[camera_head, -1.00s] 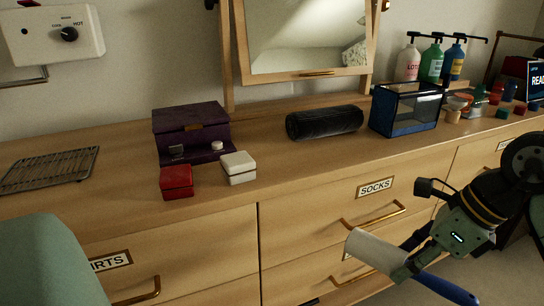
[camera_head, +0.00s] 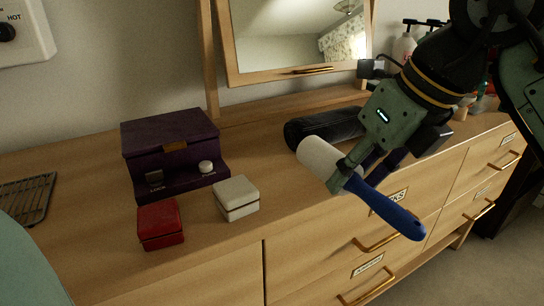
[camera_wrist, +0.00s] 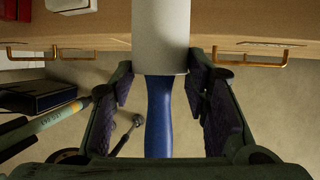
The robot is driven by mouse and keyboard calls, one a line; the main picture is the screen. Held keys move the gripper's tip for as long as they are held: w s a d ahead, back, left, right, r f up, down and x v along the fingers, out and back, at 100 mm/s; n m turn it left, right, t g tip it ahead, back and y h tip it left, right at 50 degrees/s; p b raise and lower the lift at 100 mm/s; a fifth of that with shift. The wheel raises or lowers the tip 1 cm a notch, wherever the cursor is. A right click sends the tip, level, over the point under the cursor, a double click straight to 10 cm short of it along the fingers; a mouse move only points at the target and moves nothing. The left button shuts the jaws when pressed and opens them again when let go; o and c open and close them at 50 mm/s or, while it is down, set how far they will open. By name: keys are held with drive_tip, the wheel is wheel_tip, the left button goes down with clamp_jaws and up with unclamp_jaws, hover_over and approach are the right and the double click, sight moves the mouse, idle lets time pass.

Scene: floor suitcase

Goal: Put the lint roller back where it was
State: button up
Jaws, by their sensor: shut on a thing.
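The lint roller has a white roll (camera_head: 322,160) and a blue handle (camera_head: 388,208). My gripper (camera_head: 350,172) is shut on it near where roll and handle meet. It is held tilted in front of the dresser's top edge, with the roll to the upper left and the handle to the lower right. In the wrist view, the white roll (camera_wrist: 161,36) points up the picture and the blue handle (camera_wrist: 158,118) runs down between the fingers of my gripper (camera_wrist: 161,72).
A mirror (camera_head: 290,40) rises behind. Dark and slim items lie on the floor in the wrist view.

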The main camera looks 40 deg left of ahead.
drive_tip(key=w+a, duration=0.1)
drive_tip(key=a, duration=0.3)
drive_tip(key=a+f+p, duration=0.1)
drive_tip(key=a, duration=0.4)
drive_tip(key=w+a, duration=0.1)
drive_tip(key=a, duration=0.3)
drive_tip(key=shift+w+a+f+p, duration=0.15)
drive_tip(key=shift+w+a+p, duration=0.1)
drive_tip(key=shift+w+p, duration=0.15)
drive_tip(key=x, duration=0.3)
drive_tip(key=shift+d, duration=0.25)
drive_tip(key=shift+f, duration=0.4)
drive_tip(key=shift+f, duration=0.15)
drive_tip(key=o, duration=1.2)
drive_tip(key=shift+o, duration=0.2)
